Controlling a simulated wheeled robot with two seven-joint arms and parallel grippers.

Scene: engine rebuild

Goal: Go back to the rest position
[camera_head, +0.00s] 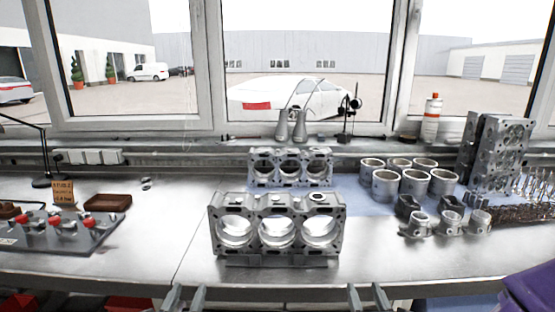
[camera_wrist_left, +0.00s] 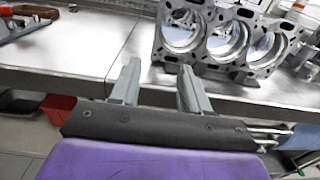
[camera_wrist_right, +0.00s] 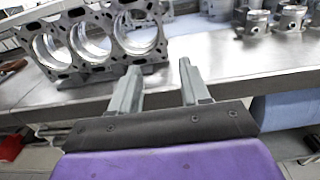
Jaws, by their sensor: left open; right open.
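My left gripper (camera_head: 185,297) is open and empty at the bottom of the head view, in front of the bench's front edge. In the left wrist view its two fingers (camera_wrist_left: 157,82) stand apart with nothing between them. My right gripper (camera_head: 368,297) is also open and empty, low in front of the edge. Its fingers show spread in the right wrist view (camera_wrist_right: 160,84). The engine block (camera_head: 275,199) with three large bores stands upright on the bench between and beyond the grippers. Neither gripper touches it. It also shows in both wrist views (camera_wrist_left: 252,68), (camera_wrist_right: 65,60).
Behind the block stands a second metal part (camera_head: 290,153) with three bores. Several cylinder liners (camera_head: 386,187), pistons (camera_head: 417,225) and an upright cylinder head (camera_head: 497,152) are at the right. A panel with red knobs (camera_head: 40,236) is at the left. The metal bench (camera_head: 150,262) is clear left of the block.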

